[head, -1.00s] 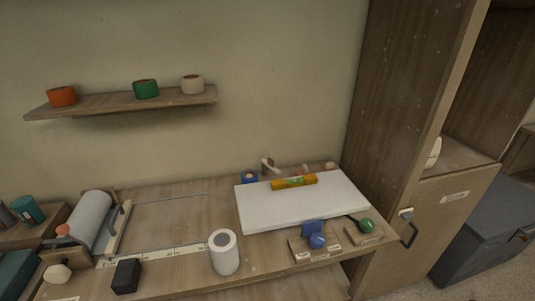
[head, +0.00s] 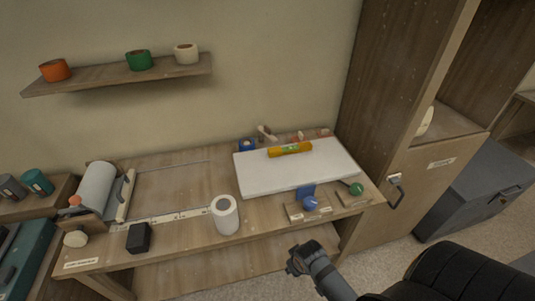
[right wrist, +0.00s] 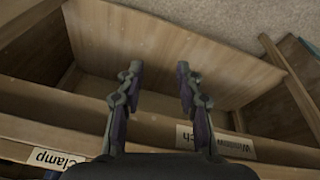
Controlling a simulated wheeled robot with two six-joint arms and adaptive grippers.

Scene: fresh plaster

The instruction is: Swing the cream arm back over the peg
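A small cream lever-like piece (head: 266,132) stands at the back of the bench, beside a blue roll (head: 247,144) and behind the white board; it looks tilted, and I cannot tell whether it is the cream arm. No peg can be made out clearly. A cream knob (head: 75,239) sits at the bench's front left. My right gripper (head: 300,259) is in front of the bench, below its front edge and away from these things. The right wrist view shows its two fingers (right wrist: 159,75) apart with nothing between them. My left gripper is out of view.
The white board (head: 300,180) carries an orange level (head: 290,149). A blue fitting (head: 309,200) and a green knob (head: 356,188) sit at the front right. A white roll (head: 225,214) and a black block (head: 138,238) stand near the front edge. A tall cabinet (head: 375,100) bounds the right.

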